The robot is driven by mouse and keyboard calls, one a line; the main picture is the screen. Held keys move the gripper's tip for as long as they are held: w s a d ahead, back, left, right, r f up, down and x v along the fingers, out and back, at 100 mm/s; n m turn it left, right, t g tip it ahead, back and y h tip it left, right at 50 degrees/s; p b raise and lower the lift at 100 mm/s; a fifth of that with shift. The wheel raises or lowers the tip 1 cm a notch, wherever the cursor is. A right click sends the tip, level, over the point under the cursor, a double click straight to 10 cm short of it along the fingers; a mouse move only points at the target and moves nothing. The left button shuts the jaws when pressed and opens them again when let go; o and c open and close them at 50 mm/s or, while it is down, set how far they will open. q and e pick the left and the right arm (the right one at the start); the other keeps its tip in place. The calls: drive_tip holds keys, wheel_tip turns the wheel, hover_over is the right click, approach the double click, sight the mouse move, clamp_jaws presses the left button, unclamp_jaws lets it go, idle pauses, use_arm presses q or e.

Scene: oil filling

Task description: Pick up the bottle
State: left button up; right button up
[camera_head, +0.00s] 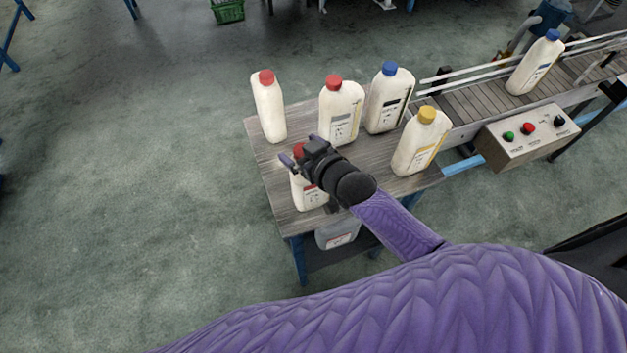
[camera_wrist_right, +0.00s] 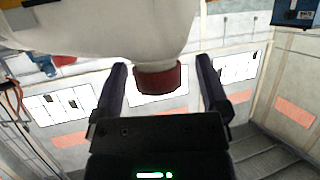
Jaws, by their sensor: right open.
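A white bottle with a red cap (camera_head: 308,196) stands at the near left part of the wooden table (camera_head: 268,172), partly hidden behind my right gripper. My right gripper (camera_head: 299,149) is open at the height of its cap. In the right wrist view the red cap (camera_wrist_right: 157,79) shows between the two spread fingers of the gripper (camera_wrist_right: 161,88), with a gap on both sides. The white bottle body (camera_wrist_right: 120,28) fills the top of that view. My left gripper is not in view.
More white bottles stand on the table: two red-capped (camera_head: 269,108) (camera_head: 341,112), one blue-capped (camera_head: 388,100) and one yellow-capped (camera_head: 420,143). A conveyor (camera_head: 480,100) carries another blue-capped bottle (camera_head: 534,66). A control box (camera_head: 528,134) stands beside it. A grey container (camera_head: 337,234) sits below the tabletop.

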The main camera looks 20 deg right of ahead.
drive_tip(key=shift+x, duration=0.9)
drive_tip(key=shift+s+d, duration=0.1)
drive_tip(key=shift+s, duration=0.05)
drive_tip(key=c, duration=0.3)
clamp_jaws()
